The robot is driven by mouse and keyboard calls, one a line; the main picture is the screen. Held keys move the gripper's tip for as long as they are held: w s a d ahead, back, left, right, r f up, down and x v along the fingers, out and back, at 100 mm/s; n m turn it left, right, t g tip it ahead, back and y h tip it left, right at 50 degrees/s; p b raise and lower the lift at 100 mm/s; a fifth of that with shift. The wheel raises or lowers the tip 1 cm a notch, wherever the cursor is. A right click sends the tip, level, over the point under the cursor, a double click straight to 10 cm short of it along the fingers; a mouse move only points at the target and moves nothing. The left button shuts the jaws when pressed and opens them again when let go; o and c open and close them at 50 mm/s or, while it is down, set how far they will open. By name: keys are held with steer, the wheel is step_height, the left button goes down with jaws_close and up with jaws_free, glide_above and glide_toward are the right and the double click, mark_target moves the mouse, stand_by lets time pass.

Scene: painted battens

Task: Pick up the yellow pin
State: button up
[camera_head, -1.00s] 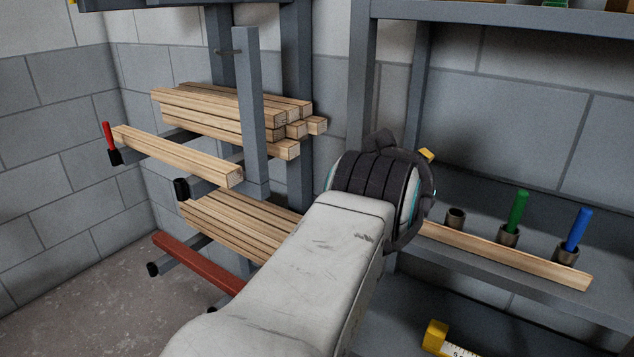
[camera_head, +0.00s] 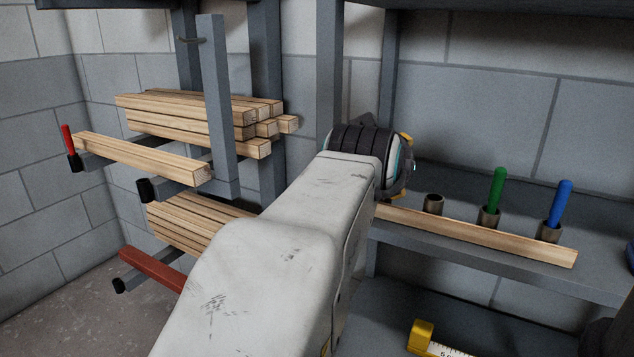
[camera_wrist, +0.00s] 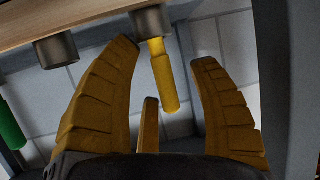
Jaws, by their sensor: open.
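The yellow pin (camera_wrist: 163,78) stands in a dark grey socket (camera_wrist: 152,21) in the wrist view, where the picture is upside down. My gripper (camera_wrist: 164,53) is open, with one yellow finger on each side of the pin and a shorter one near its free end. Gaps show between the pin and the two side fingers, and nothing is held. In the head view my gripper (camera_head: 401,166) is at the left end of the shelf's socket row, and the wrist and arm hide the yellow pin there.
An empty socket (camera_head: 433,204), a green pin (camera_head: 496,188) and a blue pin (camera_head: 560,203) stand in a row on the grey shelf. A wooden batten (camera_head: 490,237) lies along the front. A tape measure (camera_head: 423,338) is below. Racked battens (camera_head: 190,120) are at left.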

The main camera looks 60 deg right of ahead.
stand_by(0.3)
jaws_close()
stand_by(0.4)
